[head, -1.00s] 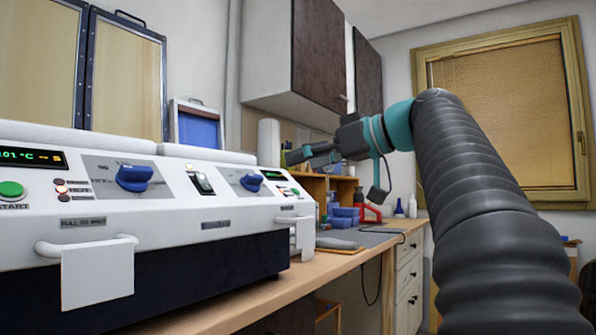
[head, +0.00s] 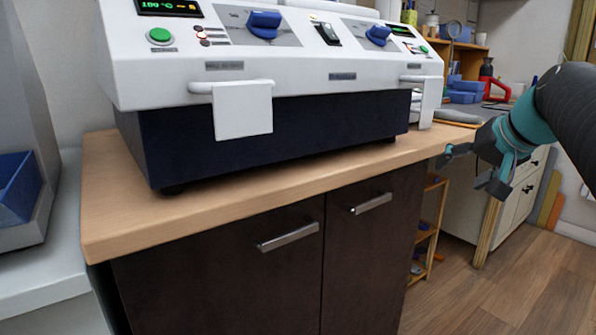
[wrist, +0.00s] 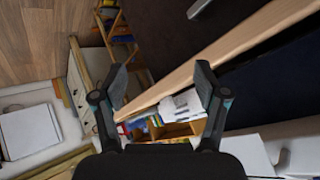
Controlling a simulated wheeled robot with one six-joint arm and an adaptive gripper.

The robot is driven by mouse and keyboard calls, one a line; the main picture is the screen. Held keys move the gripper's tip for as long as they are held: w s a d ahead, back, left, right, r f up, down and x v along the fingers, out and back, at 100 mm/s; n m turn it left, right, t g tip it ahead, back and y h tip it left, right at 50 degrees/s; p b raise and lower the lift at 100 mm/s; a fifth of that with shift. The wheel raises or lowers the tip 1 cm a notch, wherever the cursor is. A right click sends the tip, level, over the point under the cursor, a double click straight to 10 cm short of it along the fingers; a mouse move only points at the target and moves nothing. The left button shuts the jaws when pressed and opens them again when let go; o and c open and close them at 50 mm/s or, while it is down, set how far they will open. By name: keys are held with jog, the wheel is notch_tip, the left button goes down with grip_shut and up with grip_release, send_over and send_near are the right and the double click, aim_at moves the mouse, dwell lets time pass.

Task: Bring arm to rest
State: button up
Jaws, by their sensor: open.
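My gripper (head: 468,168) is at the right of the head view, just off the right end of the wooden worktop (head: 130,226). In the wrist view my gripper (wrist: 160,92) shows its two fingers apart with nothing between them. My dark, ribbed arm with a teal joint comes in from the right edge of the head view. The gripper appears clear of the worktop edge, though the exact gap is hard to tell.
A white forming machine (head: 290,90) with blue knobs and white handles stands on the worktop. Dark cabinet doors (head: 230,270) are below. A blue bin (head: 18,188) is at the left. A wooden shelf rack (head: 428,235) and drawers (head: 520,190) stand beyond the gripper. Floor (head: 530,285) at lower right is clear.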

jog(key=s+a+f+n+g, duration=0.1)
jog(key=s+a+f, duration=0.3)
jog(key=s+f, duration=0.3)
jog(key=s+a+f+n+g+h+p, duration=0.1)
jog(key=s+a+f+n, duration=0.1)
jog(key=s+a+f, duration=0.3)
jog(key=s+a+f+n+g, duration=0.1)
jog(key=s+a+f, duration=0.4)
jog(key=s+f, duration=0.5)
jog(key=shift+a+f+h, duration=0.25)
jog(key=shift+f+h, duration=0.15)
jog(key=shift+c, duration=0.3)
